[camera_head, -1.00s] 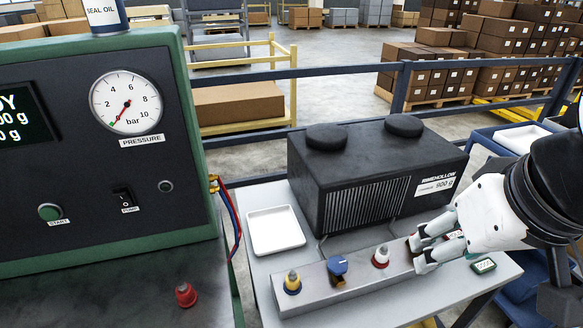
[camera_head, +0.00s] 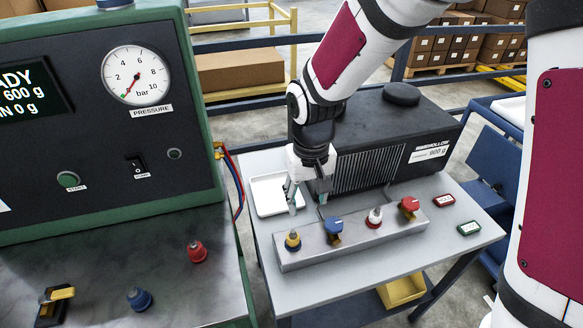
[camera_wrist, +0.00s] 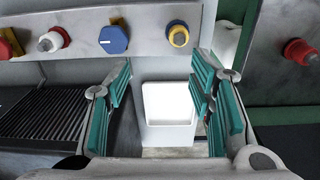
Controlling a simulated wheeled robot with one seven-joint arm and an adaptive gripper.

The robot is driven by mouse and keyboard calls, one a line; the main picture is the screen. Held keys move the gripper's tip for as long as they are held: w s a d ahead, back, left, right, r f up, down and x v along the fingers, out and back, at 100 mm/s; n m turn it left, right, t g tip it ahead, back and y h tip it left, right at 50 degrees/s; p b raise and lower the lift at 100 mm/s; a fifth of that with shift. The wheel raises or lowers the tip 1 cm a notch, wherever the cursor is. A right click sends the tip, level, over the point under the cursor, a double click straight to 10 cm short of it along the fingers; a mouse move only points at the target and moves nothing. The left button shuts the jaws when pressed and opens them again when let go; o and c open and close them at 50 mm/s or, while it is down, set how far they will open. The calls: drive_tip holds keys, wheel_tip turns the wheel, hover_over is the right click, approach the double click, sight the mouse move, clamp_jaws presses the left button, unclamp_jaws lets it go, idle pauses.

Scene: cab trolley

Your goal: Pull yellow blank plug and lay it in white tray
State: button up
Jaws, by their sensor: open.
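The yellow blank plug (camera_head: 293,241) sits upright at the left end of the grey metal block on the trolley. In the wrist view it (camera_wrist: 179,36) is at the top, right of centre. The white tray (camera_head: 268,198) lies behind the block's left end, beside the black unit; in the wrist view the tray (camera_wrist: 168,104) shows between the fingers. My gripper (camera_head: 306,199) is open and empty, pointing down near the block's left end, close to the yellow plug but apart from it. Its fingers partly hide the tray.
On the same block (camera_head: 352,247) stand a blue handle (camera_head: 333,229), a white-topped plug (camera_head: 374,218) and a red handle (camera_head: 409,206). The ribbed black unit (camera_head: 375,140) stands behind. The green-framed panel (camera_head: 90,120) and hoses are to the left.

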hover_over(293, 231)
drive_tip(key=shift+g, duration=0.3)
wheel_tip(293, 231, down, 5)
drive_tip(key=shift+r, duration=0.1)
drive_tip(key=shift+f+b, duration=2.15)
drive_tip(key=shift+f, duration=2.35)
clamp_jaws()
drive_tip(key=shift+r, duration=0.1)
drive_tip(key=shift+r+p, duration=1.9)
drive_tip(key=shift+r, duration=1)
